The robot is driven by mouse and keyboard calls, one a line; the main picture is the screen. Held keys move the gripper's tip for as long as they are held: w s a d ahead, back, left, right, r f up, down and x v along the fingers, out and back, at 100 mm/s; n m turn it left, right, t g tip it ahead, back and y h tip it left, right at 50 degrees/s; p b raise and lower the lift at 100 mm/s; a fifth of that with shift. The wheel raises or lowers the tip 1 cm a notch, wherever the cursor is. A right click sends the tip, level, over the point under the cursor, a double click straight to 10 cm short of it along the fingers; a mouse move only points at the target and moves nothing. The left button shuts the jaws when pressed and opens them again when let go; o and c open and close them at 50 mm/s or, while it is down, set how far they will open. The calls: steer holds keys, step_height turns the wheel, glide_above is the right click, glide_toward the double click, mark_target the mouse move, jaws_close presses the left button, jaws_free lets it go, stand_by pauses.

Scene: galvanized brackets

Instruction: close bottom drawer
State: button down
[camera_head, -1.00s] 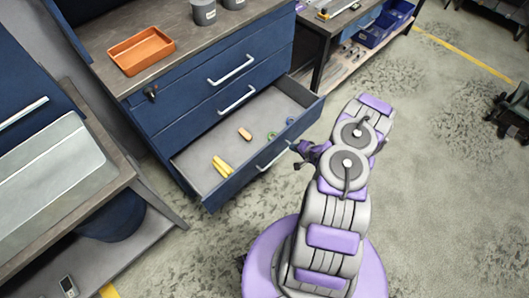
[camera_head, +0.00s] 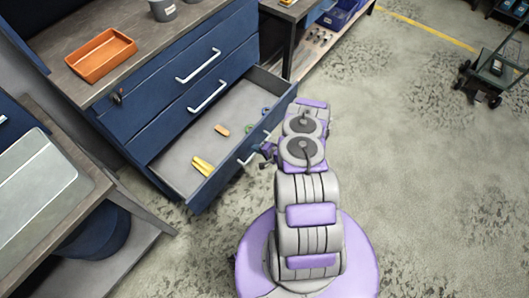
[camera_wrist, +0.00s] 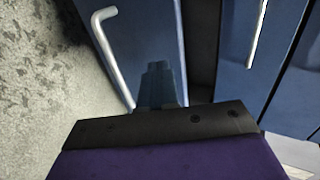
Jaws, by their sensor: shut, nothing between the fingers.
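The bottom drawer (camera_head: 193,199) of the blue cabinet is pulled out. Its grey floor holds yellow pieces (camera_head: 202,167), an orange piece (camera_head: 222,130) and green round items, partly hidden behind its front. Its handle (camera_head: 254,148) is on the drawer front, with my gripper (camera_head: 267,151) close to the handle's right end. In the wrist view, the shut, empty gripper (camera_wrist: 158,72) points at the blue drawer front, with the pale handle (camera_wrist: 112,60) to its left. I cannot tell whether the fingertips touch the front.
Two shut drawers with handles (camera_head: 198,66) are above it. An orange tray (camera_head: 101,55) and grey cups (camera_head: 162,9) stand on the cabinet top. A workbench (camera_head: 83,160) is at left. Open floor lies right, with a dark cart (camera_head: 492,68) beyond.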

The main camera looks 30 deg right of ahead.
mark_target(244, 142)
steer(key=w, duration=0.1)
steer(key=w+a, duration=0.1)
steer(key=w, duration=0.1)
steer(key=w+b, duration=0.1)
steer(key=shift+w+a+f, duration=0.25)
steer(key=shift+w+a, duration=0.1)
steer(key=shift+w, duration=0.1)
